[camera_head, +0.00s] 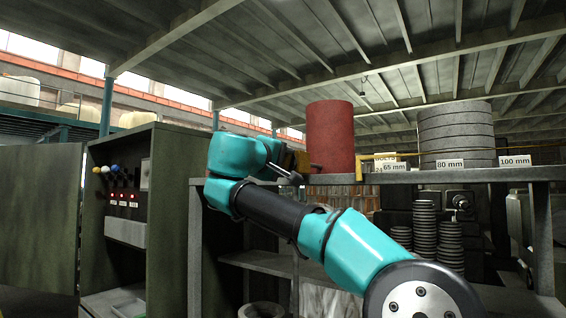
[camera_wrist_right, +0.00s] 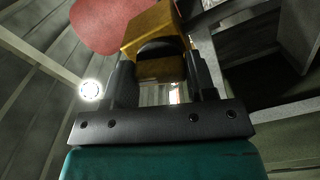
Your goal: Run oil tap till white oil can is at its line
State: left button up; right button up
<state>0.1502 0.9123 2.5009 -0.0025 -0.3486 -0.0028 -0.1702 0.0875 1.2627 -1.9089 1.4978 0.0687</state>
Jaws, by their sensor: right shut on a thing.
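My right gripper (camera_head: 287,168) is at the shelf's left end, beside a red cylinder (camera_head: 331,134). The block (camera_head: 300,160) is partly hidden by my arm in the head view. The red cylinder (camera_wrist_right: 104,24) is just beyond the block in the wrist view. I cannot make out a white oil can, its line or any flowing oil. I cannot tell whether the block belongs to a tap. My left gripper is not in view.
Grey stacked rings (camera_head: 456,133) and size labels (camera_head: 450,164) stand along the shelf (camera_head: 540,174). Dark ring stacks (camera_head: 425,232) stand below. An open green cabinet (camera_head: 168,215) with coloured knobs is left.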

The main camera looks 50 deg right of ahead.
jog(key=o, duration=0.9)
jog(key=shift+o, duration=0.2)
jog(key=shift+a, duration=0.1)
jog(key=s+a, duration=0.2)
jog(key=a, duration=1.5)
jog(key=shift+s, duration=0.4)
